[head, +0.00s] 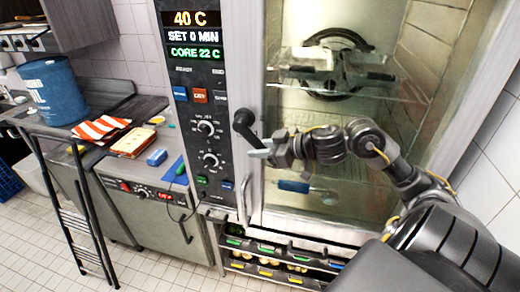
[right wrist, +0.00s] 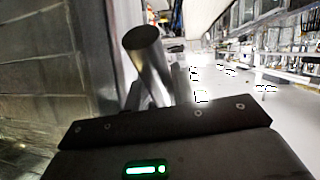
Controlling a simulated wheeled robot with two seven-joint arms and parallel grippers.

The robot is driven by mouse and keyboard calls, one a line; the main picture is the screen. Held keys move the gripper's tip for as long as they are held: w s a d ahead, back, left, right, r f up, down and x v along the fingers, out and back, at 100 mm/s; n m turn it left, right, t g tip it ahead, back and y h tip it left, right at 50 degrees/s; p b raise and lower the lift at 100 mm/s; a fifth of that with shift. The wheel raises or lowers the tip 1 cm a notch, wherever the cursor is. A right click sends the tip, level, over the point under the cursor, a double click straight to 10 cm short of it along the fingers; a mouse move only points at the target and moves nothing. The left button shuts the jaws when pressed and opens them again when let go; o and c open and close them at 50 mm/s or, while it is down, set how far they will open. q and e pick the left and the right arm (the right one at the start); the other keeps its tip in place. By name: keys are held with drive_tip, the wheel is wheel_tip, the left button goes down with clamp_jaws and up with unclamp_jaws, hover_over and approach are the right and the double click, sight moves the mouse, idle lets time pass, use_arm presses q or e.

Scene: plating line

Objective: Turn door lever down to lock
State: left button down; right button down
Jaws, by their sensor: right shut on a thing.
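The dark door lever (head: 245,125) is on the left edge of the oven's glass door (head: 330,190), beside the control panel. Its rounded end points up and slightly left. My right gripper (head: 262,151) reaches in from the right and is shut on the lever's lower part. In the right wrist view the lever (right wrist: 146,50) shows as a thick, tilted cylinder at the fingers of my right gripper (right wrist: 160,90). The exact contact is partly hidden there. The door appears closed against the frame. My left gripper is not in view.
The control panel (head: 205,130) with knobs and a lit display stands just left of the lever. Racks with trays (head: 280,260) are below the door. A counter at left holds a blue bucket (head: 52,92), a striped cloth (head: 100,128) and small items. A tiled wall is at right.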

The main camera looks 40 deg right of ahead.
drive_tip(key=shift+w+a+f+m+t+y+b, duration=0.3)
drive_tip(key=shift+w+t+b, duration=0.55)
drive_tip(key=shift+b, duration=0.9)
drive_tip(key=shift+w+a+f+m+t+y+b, duration=0.1)
drive_tip(key=shift+w+a+f+t+y+b, duration=0.4)
drive_tip(key=shift+t+b, duration=1)
drive_tip(key=shift+w+a+f+m+t+y+b, duration=0.2)
drive_tip(key=shift+w+a+t+y+b, duration=0.45)
drive_tip(key=shift+b, duration=1.4)
drive_tip(key=shift+s+d, duration=0.1)
drive_tip(key=shift+d, duration=0.05)
drive_tip(key=c, duration=1.2)
unclamp_jaws()
drive_tip(key=shift+f, duration=0.1)
drive_tip(key=shift+b+v, duration=1.85)
drive_tip(key=shift+v, duration=3.5)
